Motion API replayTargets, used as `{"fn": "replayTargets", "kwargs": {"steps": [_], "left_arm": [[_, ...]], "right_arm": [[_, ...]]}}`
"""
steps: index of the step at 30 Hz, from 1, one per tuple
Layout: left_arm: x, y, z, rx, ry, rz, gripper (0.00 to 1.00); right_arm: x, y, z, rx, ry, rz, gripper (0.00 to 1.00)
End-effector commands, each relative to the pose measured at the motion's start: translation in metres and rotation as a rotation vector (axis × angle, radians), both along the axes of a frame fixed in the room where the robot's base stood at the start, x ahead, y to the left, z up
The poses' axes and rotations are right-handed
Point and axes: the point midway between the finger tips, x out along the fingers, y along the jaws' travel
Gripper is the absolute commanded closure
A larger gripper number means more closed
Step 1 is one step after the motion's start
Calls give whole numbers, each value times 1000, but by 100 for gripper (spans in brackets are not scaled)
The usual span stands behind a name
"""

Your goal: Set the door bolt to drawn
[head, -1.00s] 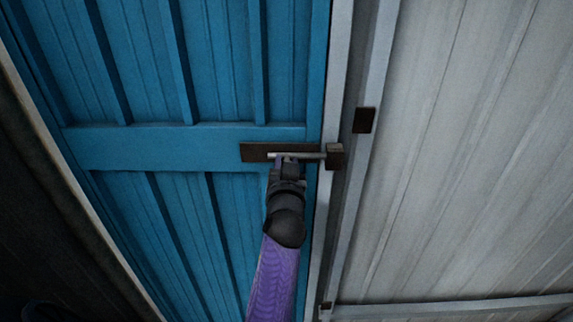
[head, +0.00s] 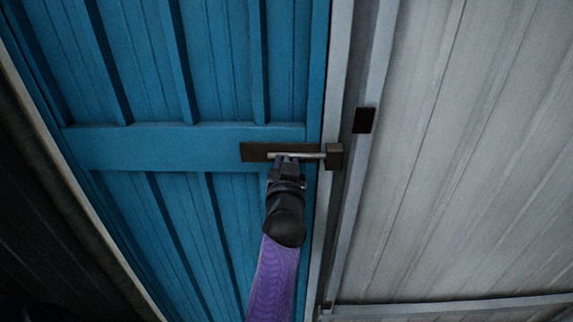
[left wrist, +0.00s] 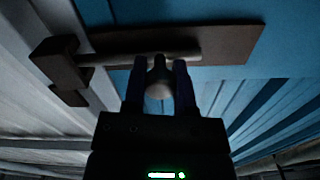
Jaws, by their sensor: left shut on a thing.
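The door bolt is a pale metal rod (head: 308,155) lying across a dark brown plate (head: 257,151) on the blue door (head: 130,147). Its right end reaches a dark keeper block (head: 334,156) on the door frame. My left gripper (head: 284,161) is shut on the bolt's knob, under the rod. In the left wrist view the round knob (left wrist: 159,90) sits between the two fingers (left wrist: 159,82). The rod (left wrist: 110,59) there runs to the keeper (left wrist: 60,70) at the left. My right gripper is not in view.
A pale door frame post (head: 335,60) stands right of the blue door. Beyond it is a grey ribbed wall (head: 460,150) with a small dark plate (head: 364,120) near its edge. The space around the bolt is clear.

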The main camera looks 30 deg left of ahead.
Motion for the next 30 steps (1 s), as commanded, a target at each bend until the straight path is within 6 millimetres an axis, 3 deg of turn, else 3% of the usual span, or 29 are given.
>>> {"fn": "replayTargets", "kwargs": {"steps": [9, 18, 19, 23, 30], "left_arm": [[-22, 36, 0, 1, 7, 3, 100], [-24, 38, -2, -1, 5, 4, 100], [-24, 38, -2, -1, 5, 4, 59], [-23, 38, -1, 0, 4, 3, 31], [-23, 37, -1, 0, 2, 1, 30]], "right_arm": [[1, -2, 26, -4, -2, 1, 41], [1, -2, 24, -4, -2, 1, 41], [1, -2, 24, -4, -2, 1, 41], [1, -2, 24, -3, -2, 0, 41], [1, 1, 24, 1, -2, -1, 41]]}}
